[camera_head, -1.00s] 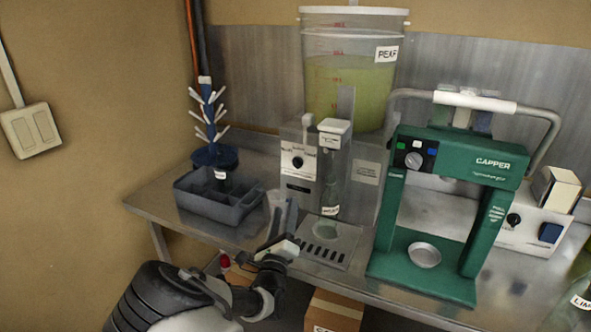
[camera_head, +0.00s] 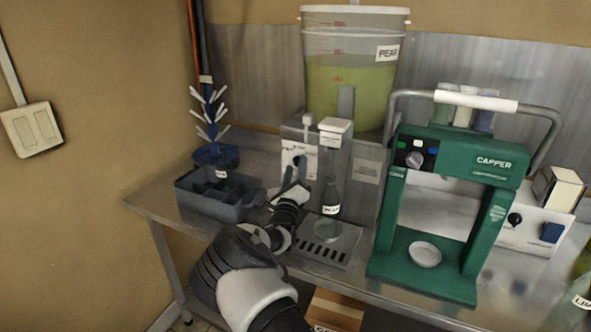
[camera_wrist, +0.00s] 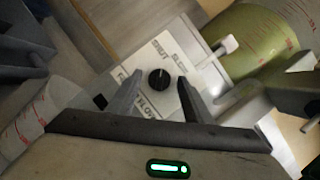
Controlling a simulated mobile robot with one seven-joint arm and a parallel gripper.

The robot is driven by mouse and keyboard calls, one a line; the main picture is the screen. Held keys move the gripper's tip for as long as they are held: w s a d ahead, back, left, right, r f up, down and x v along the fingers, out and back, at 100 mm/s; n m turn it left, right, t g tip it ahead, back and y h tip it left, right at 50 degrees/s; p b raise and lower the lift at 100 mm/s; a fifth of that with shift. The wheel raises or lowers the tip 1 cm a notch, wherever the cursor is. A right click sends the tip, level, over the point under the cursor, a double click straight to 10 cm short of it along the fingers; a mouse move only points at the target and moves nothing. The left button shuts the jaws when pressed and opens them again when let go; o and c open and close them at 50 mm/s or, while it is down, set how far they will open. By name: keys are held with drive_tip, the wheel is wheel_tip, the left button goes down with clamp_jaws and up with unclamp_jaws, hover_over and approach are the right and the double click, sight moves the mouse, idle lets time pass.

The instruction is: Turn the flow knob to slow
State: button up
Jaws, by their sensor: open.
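The flow knob (camera_wrist: 159,80) is a round black dial on the white panel (camera_wrist: 203,80) of the filler, with printed words around it. A small pale mark near its top edge seems to point toward the "SHUT" print, but is too small to be sure. My gripper (camera_wrist: 159,75) is open, one finger on each side of the knob in the wrist view; I cannot tell whether they touch it. In the head view my gripper (camera_head: 294,170) is in front of the filler panel (camera_head: 291,150) and mostly covers the knob.
A bottle (camera_head: 331,194) stands in the filler, right of my gripper, above a drip tray (camera_head: 343,252). A grey divided crate (camera_head: 208,205) is close on the left. A bucket of yellow-green liquid (camera_head: 335,85) stands behind. The green capper (camera_head: 480,220) is to the right.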

drive_tip(key=shift+w, duration=0.2)
drive_tip(key=shift+c, duration=0.5)
drive_tip(key=c, duration=0.9)
